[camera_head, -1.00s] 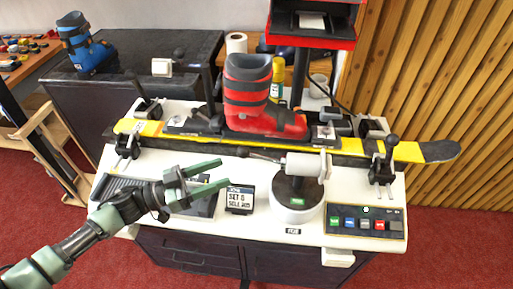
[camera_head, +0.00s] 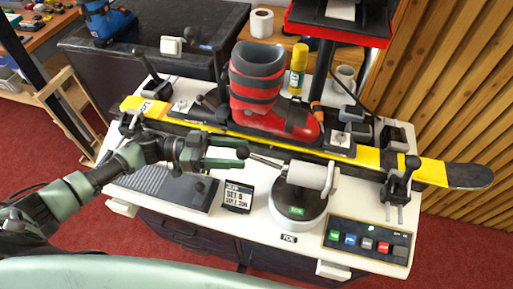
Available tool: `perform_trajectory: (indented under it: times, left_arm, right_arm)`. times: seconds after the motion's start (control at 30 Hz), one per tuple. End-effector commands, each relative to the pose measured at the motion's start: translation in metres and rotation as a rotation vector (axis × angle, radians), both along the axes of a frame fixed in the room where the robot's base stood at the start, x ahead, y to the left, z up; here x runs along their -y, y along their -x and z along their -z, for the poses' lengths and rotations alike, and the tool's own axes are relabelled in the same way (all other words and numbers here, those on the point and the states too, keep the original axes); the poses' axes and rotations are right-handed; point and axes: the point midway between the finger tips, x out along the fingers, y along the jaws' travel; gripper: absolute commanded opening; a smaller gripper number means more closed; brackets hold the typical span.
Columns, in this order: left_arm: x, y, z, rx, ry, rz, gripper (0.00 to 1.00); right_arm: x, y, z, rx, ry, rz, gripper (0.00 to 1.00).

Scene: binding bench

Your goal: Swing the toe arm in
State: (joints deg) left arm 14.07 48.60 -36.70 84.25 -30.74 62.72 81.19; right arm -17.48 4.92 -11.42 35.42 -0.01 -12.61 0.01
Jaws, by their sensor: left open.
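The toe arm (camera_head: 312,174) is a white cylinder on a round white base (camera_head: 297,215) with a green label, at the front middle of the bench. A thin rod (camera_head: 268,162) sticks out of it to the left, under the ski's near edge. My left gripper (camera_head: 244,157) is open, its green fingers pointing right at the rod's left end. I cannot tell whether they touch the rod. A red and black boot (camera_head: 256,85) stands upright on the yellow ski (camera_head: 368,156) behind. My right gripper is not in view.
A small display (camera_head: 237,197) stands just below my left gripper. A button panel (camera_head: 370,240) lies at the front right. Black clamps (camera_head: 402,180) with upright levers hold the ski's ends. The bench's front edge (camera_head: 215,237) is mostly clear.

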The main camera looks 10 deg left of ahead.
Motion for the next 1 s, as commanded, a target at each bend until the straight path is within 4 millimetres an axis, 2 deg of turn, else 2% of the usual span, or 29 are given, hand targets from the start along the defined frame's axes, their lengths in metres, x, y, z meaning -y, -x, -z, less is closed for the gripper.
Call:
perform_trajectory:
  times: [0.1,0.3,0.47,0.63,0.67,0.83,0.87,1.0]
  left_arm:
    - [0.021,-0.004,-0.005,0.001,0.004,0.000,0.55]
    - [0.043,-0.007,-0.002,0.000,0.002,-0.001,0.55]
    - [0.048,-0.008,-0.001,0.001,0.000,-0.001,0.55]
    - [0.048,-0.008,0.000,0.001,0.000,-0.001,0.55]
    - [0.048,-0.008,0.000,0.001,0.000,-0.001,0.52]
    - [0.048,-0.008,0.000,0.001,0.001,-0.001,0.05]
    - [0.048,-0.008,0.000,0.001,0.001,-0.001,0.00]
    - [0.048,-0.008,-0.001,0.001,0.001,-0.001,0.00]
  right_arm:
    - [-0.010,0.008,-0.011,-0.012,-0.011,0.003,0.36]
    - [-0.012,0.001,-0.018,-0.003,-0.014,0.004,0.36]
    - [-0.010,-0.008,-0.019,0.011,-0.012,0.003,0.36]
    - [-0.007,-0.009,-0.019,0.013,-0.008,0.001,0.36]
    - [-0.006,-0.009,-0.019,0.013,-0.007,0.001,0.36]
    - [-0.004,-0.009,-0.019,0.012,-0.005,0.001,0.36]
    - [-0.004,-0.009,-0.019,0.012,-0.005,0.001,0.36]
    - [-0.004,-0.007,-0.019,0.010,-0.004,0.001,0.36]
